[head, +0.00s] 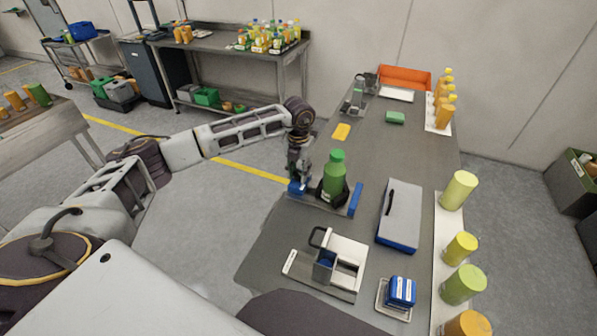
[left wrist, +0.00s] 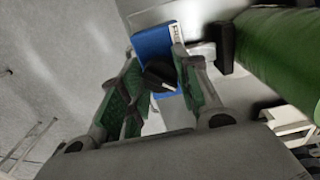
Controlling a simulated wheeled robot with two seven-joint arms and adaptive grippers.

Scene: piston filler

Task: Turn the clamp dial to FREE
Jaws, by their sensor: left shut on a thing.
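The clamp dial (left wrist: 160,75) is a black knob on a blue plate (left wrist: 150,42) with a white label, too small to read surely. In the left wrist view my left gripper (left wrist: 160,68) has its green-padded fingers on both sides of the knob, shut on it. In the head view my left gripper (head: 297,180) reaches down to the blue dial block (head: 296,188) at the left end of the clamp fixture; the knob itself is hidden there. A green bottle (head: 333,178) stands upright in the fixture's dark clamp, right beside the gripper. My right gripper is not in view.
A grey box with blue base (head: 400,215) lies right of the fixture. A white frame with a black handle (head: 338,262) and a blue block on a tray (head: 400,292) are nearer. Yellow and green cylinders (head: 459,190) line the right edge. The tabletop beyond the bottle is partly clear.

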